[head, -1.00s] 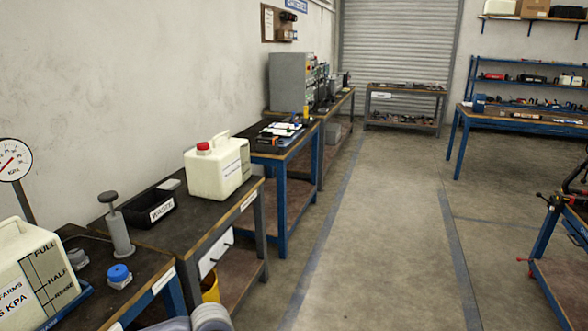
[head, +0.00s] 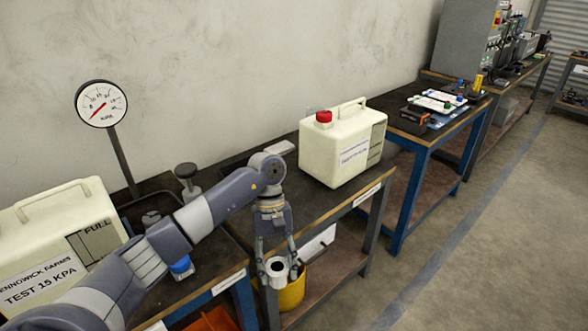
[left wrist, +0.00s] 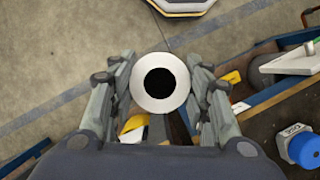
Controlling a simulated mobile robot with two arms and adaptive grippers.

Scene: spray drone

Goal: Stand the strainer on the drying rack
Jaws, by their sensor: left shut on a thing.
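My left gripper (head: 279,269) hangs from the arm that comes in from the left, with its fingers pointing down. It is shut on a white, round, hollow piece with a dark opening, which I take to be the strainer (head: 276,266). In the left wrist view the strainer (left wrist: 160,83) shows end-on as a white ring between the two fingers. It is held in front of the bench edge, above a yellow bucket (head: 291,292). I cannot make out the drying rack for certain. My right gripper is not in view.
A cream tank with a red cap (head: 343,145) stands on the bench. Another cream tank (head: 62,240), a pressure gauge (head: 101,103) and a blue cap (head: 181,266) are at left. An orange container (head: 211,320) is low in front. The floor at right is clear.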

